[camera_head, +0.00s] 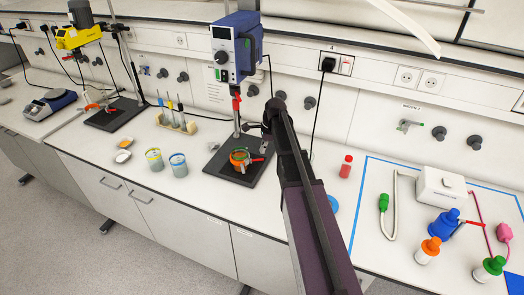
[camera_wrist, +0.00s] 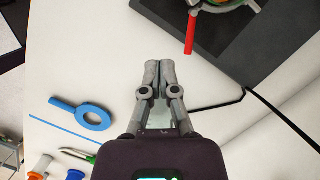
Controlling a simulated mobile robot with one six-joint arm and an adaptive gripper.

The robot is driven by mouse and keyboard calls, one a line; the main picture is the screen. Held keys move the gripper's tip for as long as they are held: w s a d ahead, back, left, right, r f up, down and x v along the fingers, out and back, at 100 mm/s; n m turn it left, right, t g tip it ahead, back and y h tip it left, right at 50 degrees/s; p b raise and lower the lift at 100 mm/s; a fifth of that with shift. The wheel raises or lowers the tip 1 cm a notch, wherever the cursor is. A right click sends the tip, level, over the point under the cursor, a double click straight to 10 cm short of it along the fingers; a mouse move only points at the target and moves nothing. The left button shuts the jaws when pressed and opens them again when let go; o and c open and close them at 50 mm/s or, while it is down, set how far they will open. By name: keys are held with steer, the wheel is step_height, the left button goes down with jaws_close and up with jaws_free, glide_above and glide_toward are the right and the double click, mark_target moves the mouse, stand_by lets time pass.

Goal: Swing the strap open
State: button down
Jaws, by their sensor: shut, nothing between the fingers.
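A round holder with a green and orange strap (camera_head: 240,157) sits on the black stand base below the blue stirrer. A red handle (camera_head: 258,161) sticks out at its right side. In the wrist view the strap (camera_wrist: 230,5) is cut off by the top edge, and the red handle (camera_wrist: 190,33) points down from it. Whether the strap is latched is too small to tell. My gripper (camera_wrist: 160,66) is shut and empty, its fingertips together below and left of the red handle, apart from it. In the head view my arm hides the bench right of the stand.
The blue stirrer (camera_head: 234,48) hangs on a rod above the black base (camera_head: 222,170). A black cable (camera_wrist: 230,102) runs beside the fingers. A red-capped bottle (camera_head: 346,167) stands farther right.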

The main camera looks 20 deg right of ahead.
steer(key=shift+b+x, duration=4.05)
steer(key=shift+x, duration=0.35)
steer(key=shift+w+a+r, duration=0.1)
steer(key=shift+w+a, duration=0.1)
steer(key=shift+a, duration=1.75)
steer(key=shift+d, duration=0.1)
